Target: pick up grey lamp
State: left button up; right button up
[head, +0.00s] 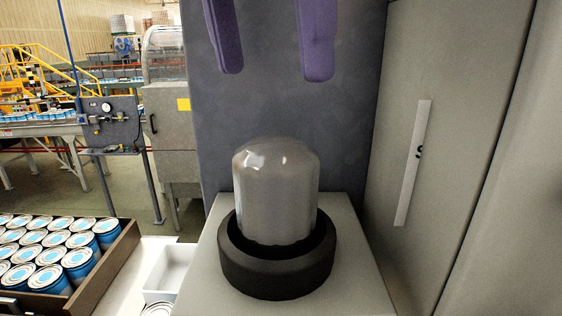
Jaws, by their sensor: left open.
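The grey lamp (276,190) is a domed, glossy grey cylinder. It stands upright in a black round base (277,274) on a light grey block top. My left gripper (276,72) shows as two purple fingers at the top of the head view. The fingers are apart with nothing between them. They appear above the lamp in the picture and do not touch it. My right gripper is not in view.
A dark blue-grey panel (277,115) stands behind the lamp. A grey cabinet wall (440,130) is close on the right. A tray (108,265) of blue cans and a white bin (172,270) sit at left. Conveyors are farther back.

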aim_at(274, 144)
pick_arm(q)
jog(key=shift+d+f, duration=0.1)
jog(key=shift+f, duration=0.25)
jog(key=f, duration=0.1)
jog(key=s+f, duration=0.1)
jog(key=f, duration=0.1)
jog(key=shift+s, duration=0.3)
jog(key=f, duration=0.1)
jog(key=w+f+b, duration=0.1)
jog(key=f, duration=0.3)
jog(key=shift+w+d+f+b, duration=0.1)
jog(key=shift+w+d+b, duration=0.05)
jog(key=shift+d+b, duration=0.15)
jog(key=shift+f, duration=0.35)
jog(key=c, duration=1.1)
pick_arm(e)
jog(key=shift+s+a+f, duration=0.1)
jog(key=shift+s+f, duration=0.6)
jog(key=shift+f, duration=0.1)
